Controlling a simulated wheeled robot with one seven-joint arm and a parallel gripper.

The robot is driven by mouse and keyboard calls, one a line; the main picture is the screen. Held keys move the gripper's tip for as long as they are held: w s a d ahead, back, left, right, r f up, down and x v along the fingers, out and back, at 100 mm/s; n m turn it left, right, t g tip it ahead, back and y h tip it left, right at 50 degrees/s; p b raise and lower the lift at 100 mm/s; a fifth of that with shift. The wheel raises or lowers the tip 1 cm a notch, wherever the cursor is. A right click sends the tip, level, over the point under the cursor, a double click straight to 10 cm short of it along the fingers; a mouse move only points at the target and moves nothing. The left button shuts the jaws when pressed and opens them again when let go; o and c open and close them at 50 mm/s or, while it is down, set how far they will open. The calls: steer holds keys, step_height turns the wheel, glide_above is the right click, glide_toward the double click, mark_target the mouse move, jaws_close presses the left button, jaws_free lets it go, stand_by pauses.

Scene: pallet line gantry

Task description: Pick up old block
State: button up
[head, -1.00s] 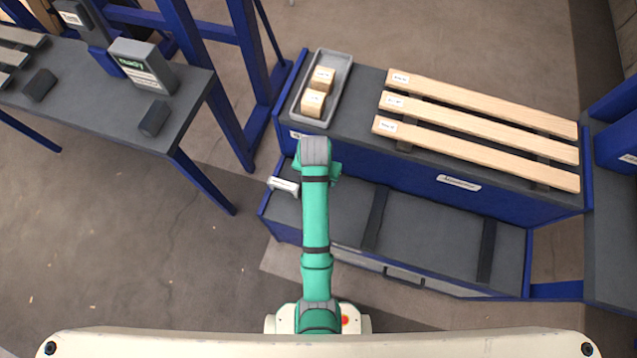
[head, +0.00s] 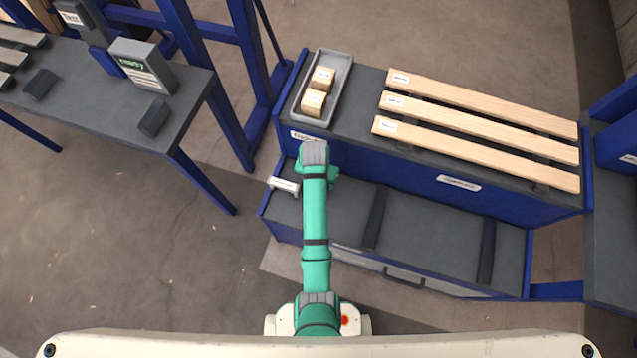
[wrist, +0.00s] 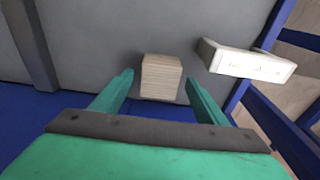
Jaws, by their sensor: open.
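A small pale wooden block (wrist: 160,76) sits on a dark grey surface in the wrist view. It looks plain, with no label visible on the faces shown. My gripper (wrist: 159,82) is open, with one green finger to each side of the block in the picture and a gap on both sides. How far the fingertips are above or in front of the block is hard to tell. In the head view this block is hidden behind my arm. Two other wooden blocks (head: 313,102) with white labels lie in a grey tray (head: 341,84) on the upper bench top.
A white label holder (wrist: 250,62) stands close right of the block; it also shows in the head view (head: 284,185). Three labelled planks (head: 470,121) lie on the upper bench. The lower grey shelf (head: 430,235) is mostly clear, with dark strips across it.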

steer(key=shift+w+f, duration=0.15)
steer(key=shift+f, duration=0.45)
steer(key=shift+d, duration=0.1)
steer(key=c, duration=1.2)
steer(key=shift+o, duration=0.2)
steer(key=shift+r, duration=0.1)
